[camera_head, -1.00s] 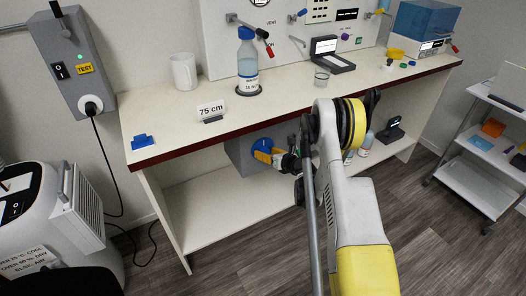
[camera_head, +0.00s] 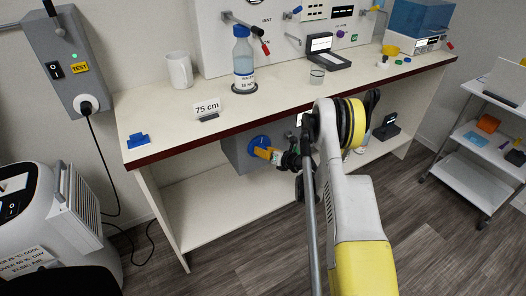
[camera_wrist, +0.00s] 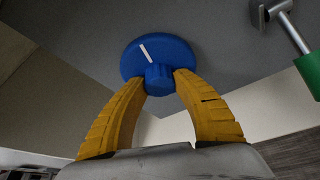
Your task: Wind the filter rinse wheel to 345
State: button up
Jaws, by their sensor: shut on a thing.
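The wheel (camera_wrist: 178,52) is a round blue disc with a white pointer line and a blue knob at its middle, on a grey box face. In the wrist view the white line points up and to the left. My gripper (camera_wrist: 159,80) has its yellow fingers shut on the wheel's knob. In the head view the wheel (camera_head: 260,142) sits on the grey box (camera_head: 236,155) under the counter, and my gripper (camera_head: 272,154) reaches it from the right. I see no numbers on the wheel.
A metal lever with a green grip (camera_wrist: 310,72) stands right of the wheel. A bottle (camera_head: 243,62), a mug (camera_head: 179,70) and a "75 cm" sign (camera_head: 207,107) stand on the counter. The lower shelf has free room.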

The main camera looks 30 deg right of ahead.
jog(key=m+y, duration=0.2)
jog(key=m, duration=0.1)
jog(key=shift+w+m+t, duration=0.1)
jog(key=shift+m+t, duration=0.3)
jog(key=shift+m+t+y, duration=0.5)
jog(key=shift+m+y, duration=0.4)
jog(key=shift+m, duration=0.9)
jog(key=o, duration=1.2)
jog(key=v, duration=0.7)
jog(key=shift+s, duration=0.25)
jog(key=shift+d, duration=0.1)
